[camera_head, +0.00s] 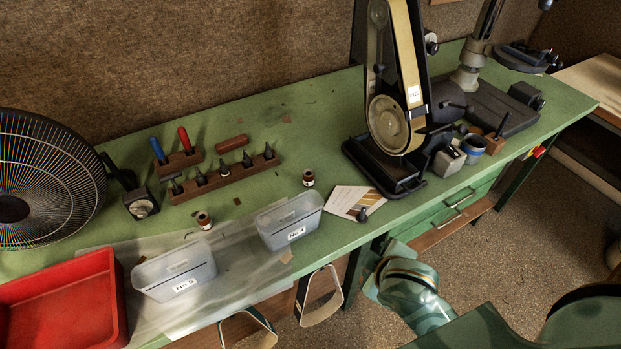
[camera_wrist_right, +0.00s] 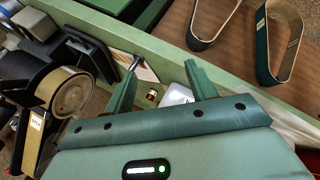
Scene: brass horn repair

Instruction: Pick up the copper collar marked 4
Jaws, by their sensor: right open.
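Two small brown cylinders with pale bands stand on the green bench: one (camera_head: 308,178) near the middle and one (camera_head: 203,220) behind the bins. Their markings are too small to read. One such cylinder (camera_wrist_right: 152,95) shows between my right fingers in the right wrist view, beyond them. My right gripper (camera_wrist_right: 162,84) is open and empty, near the bench's front edge. My right arm enters from the lower right in the head view. My left gripper is not in view.
Two labelled clear bins (camera_head: 178,273) (camera_head: 290,220) and a red tray (camera_head: 65,305) line the front. A belt sander (camera_head: 396,110) stands right, beside a card (camera_head: 350,202) with a dark cone (camera_head: 362,214). A wooden rack (camera_head: 222,180) and fan (camera_head: 45,180) are left. Belts (camera_head: 320,298) hang below.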

